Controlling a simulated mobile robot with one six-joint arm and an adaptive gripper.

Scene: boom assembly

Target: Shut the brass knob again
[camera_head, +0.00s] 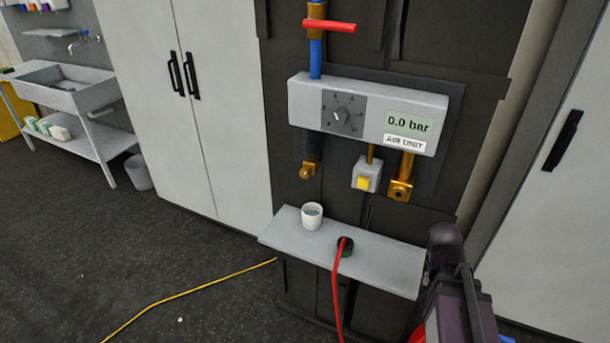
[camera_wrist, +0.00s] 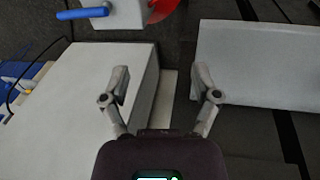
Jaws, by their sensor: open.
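The air unit (camera_head: 368,112) is a grey wall box with a dial and a display reading 0.0 bar. A small brass knob (camera_head: 307,170) sits at the end of a dark stub below its left side. A larger brass fitting (camera_head: 401,188) hangs below its right side; I cannot tell for certain which brass part the task means. My gripper (camera_wrist: 160,84) is open and empty in the wrist view, with its two fingers apart. No brass part shows between the fingers. In the head view my arm is at the lower right, away from the unit.
A red lever (camera_head: 329,25) sits on the pipe above the unit. A white block with a yellow button (camera_head: 362,183) hangs below it. A grey shelf (camera_head: 385,262) holds a white cup (camera_head: 311,216) and a red hose (camera_head: 338,285). A yellow cable (camera_head: 190,292) crosses the floor.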

